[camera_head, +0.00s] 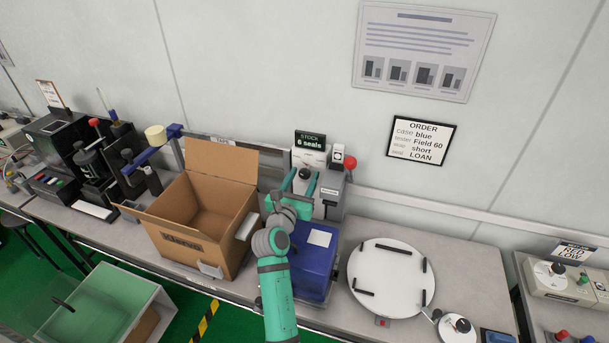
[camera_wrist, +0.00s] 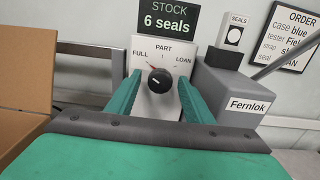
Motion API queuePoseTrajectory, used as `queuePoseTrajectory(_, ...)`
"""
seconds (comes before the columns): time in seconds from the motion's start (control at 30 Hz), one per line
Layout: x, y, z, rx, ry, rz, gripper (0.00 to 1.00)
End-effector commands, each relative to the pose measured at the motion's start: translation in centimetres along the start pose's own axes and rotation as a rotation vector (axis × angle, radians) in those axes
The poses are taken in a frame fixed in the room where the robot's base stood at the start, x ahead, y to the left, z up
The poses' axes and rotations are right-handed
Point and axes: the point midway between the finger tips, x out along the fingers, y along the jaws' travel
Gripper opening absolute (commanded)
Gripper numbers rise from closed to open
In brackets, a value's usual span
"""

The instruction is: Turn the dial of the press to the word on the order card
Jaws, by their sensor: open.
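The order card (camera_head: 421,139) on the wall reads case blue, tester Field 60, and LOAN on its seal line; it is partly cut off in the wrist view (camera_wrist: 296,35). The press has a white dial plate (camera_wrist: 145,51) marked FULL, PART and LOAN. Its round black dial (camera_wrist: 159,80) has a pale mark that seems to point up and left, towards FULL; this is small. My gripper (camera_wrist: 159,88) is open, with one green finger on each side of the dial. I see a gap between each finger and the dial; their depth is hard to judge.
A grey Fernlok housing (camera_wrist: 232,92) stands right of the dial. A STOCK 6 seals sign (camera_head: 310,140) is above it. An open cardboard box (camera_head: 196,219) stands left of my arm, a blue case (camera_head: 318,262) beside it, and a white turntable (camera_head: 391,278) further right.

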Motion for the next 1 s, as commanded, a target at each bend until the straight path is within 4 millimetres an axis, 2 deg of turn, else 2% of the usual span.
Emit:
queuePoseTrajectory(0.2, 1.34, 0.03, 0.03, 0.001, 0.0, 0.0, 0.47)
queuePoseTrajectory(0.47, 1.43, 0.03, 0.0, 0.001, 0.0, 0.001, 0.47)
queuePoseTrajectory(0.5, 1.43, 0.02, 0.0, 0.001, 0.001, 0.001, 0.42)
queuePoseTrajectory(0.63, 1.42, 0.03, 0.0, 0.001, 0.001, 0.001, 0.11)
queuePoseTrajectory(0.67, 1.42, 0.03, 0.0, 0.0, 0.001, 0.001, 0.07)
queuePoseTrajectory(1.0, 1.41, 0.01, -0.02, 0.036, 0.001, 0.0, 0.07)
